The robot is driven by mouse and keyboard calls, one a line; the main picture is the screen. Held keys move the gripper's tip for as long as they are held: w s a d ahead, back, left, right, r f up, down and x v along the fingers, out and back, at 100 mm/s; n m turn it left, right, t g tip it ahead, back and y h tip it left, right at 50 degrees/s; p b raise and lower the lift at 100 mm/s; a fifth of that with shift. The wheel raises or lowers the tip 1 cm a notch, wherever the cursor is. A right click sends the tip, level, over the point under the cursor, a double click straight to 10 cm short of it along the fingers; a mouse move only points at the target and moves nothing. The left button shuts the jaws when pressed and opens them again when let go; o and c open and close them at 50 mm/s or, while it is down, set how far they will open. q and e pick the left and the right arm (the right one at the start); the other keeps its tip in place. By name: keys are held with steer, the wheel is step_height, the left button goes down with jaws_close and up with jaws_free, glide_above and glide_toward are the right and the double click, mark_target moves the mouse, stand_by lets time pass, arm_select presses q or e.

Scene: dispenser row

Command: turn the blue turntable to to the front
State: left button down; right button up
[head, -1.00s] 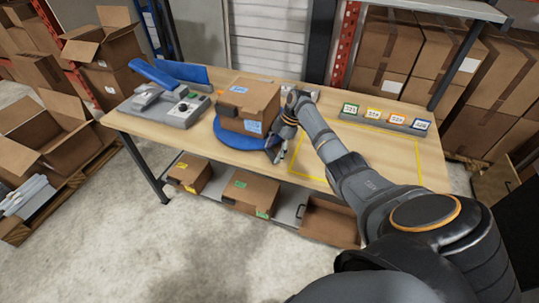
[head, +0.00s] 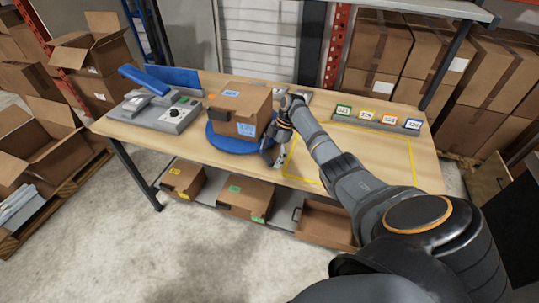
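The blue turntable (head: 224,141) is a round disc on the wooden table (head: 150,133), left of the middle. A cardboard box (head: 240,110) with blue labels sits on it and hides most of its top. My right gripper (head: 273,158) is at the right edge of the turntable, pointing down, close to the box's right side. Its fingers are small and partly dark here, so I cannot tell whether they are open or shut, or whether they touch the disc. My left gripper is not in view.
A grey device with a blue lever (head: 158,110) stands left of the turntable. A yellow taped outline (head: 324,184) marks bare table on the right. A rail of numbered tags (head: 380,121) lies behind it. Boxes (head: 247,197) sit on the shelf below.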

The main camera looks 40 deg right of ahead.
steer(key=v, duration=1.2)
